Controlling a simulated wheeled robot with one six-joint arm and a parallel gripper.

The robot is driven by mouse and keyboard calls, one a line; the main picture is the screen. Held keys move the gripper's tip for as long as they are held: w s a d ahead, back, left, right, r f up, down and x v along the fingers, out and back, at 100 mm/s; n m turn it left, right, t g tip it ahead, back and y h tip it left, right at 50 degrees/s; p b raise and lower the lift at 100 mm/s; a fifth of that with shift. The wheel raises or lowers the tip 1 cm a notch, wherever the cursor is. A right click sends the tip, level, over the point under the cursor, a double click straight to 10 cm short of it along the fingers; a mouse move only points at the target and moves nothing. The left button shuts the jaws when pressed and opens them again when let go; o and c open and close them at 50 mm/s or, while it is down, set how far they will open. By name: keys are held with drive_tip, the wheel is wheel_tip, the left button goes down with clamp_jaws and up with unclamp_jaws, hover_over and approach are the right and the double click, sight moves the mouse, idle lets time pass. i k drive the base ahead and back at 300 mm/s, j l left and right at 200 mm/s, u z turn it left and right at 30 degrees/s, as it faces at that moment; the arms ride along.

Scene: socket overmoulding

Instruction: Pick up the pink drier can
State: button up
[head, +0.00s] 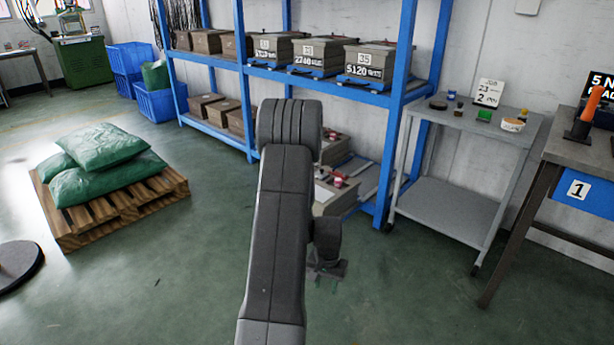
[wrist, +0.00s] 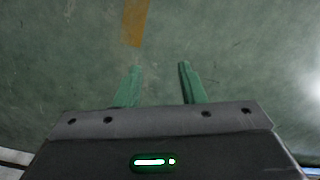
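I cannot pick out a pink drier can for certain in either view. Small red or pinkish items (head: 338,179) sit on a box on the lower rack shelf, partly behind my arm and too small to tell apart. My gripper (head: 326,270) hangs low over the floor in front of the rack, below my arm. In the wrist view my gripper (wrist: 160,66) has its two green fingers apart, with only bare floor between and beyond them.
A grey cart (head: 455,188) holds small pots, a green block and a pale tub (head: 512,124). A blue rack (head: 396,110) carries boxes. A workbench (head: 575,150) stands right. A pallet (head: 95,222) with green sacks (head: 105,185) stands left. The floor between is clear.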

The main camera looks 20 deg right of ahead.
sight(338, 182)
drive_tip(key=i+l+u, duration=0.1)
drive_tip(key=i+l, duration=0.25)
drive_tip(key=i+l+u, duration=0.15)
drive_tip(key=i+l, duration=0.2)
drive_tip(key=i+l+u, duration=0.1)
drive_tip(key=i+l, duration=0.25)
drive_tip(key=l, duration=0.2)
drive_tip(key=i+l+u, duration=0.1)
drive_tip(key=i+l, duration=0.2)
drive_tip(key=l, duration=0.2)
drive_tip(key=i+l, duration=0.3)
drive_tip(key=l, duration=0.15)
drive_tip(key=i+l, duration=0.35)
drive_tip(key=l, duration=0.1)
